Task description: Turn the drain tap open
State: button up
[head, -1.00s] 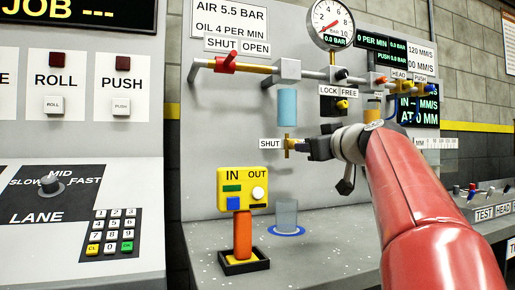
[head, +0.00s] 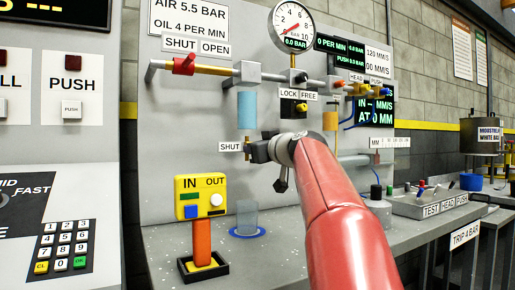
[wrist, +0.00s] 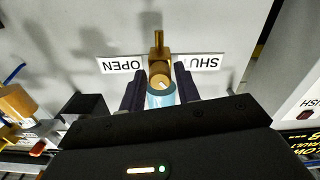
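The drain tap (head: 247,151) is a small brass fitting below a pale blue cylinder (head: 246,110) on the grey panel, beside a SHUT label (head: 230,147). In the wrist view the brass tap (wrist: 159,66) stands between an OPEN label (wrist: 122,65) and a SHUT label (wrist: 200,63), both upside down. My gripper (head: 254,151) is right at the tap in the head view. In the wrist view its two dark fingers (wrist: 160,80) are apart, one on each side of the tap and blue cylinder. I cannot tell whether either finger touches the tap.
A red-handled valve (head: 184,64) sits on the pipe above, with SHUT and OPEN labels. A yellow IN/OUT button box (head: 201,197) and a clear cup (head: 247,216) stand on the bench below. A lock valve (head: 301,107) and gauge (head: 293,28) are above right.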

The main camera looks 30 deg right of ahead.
grip_shut()
jog(key=shift+m, duration=0.3)
jog(key=m+p, duration=0.1)
jog(key=m, duration=1.4)
jog(key=shift+m+p, duration=0.3)
dwell(0.3)
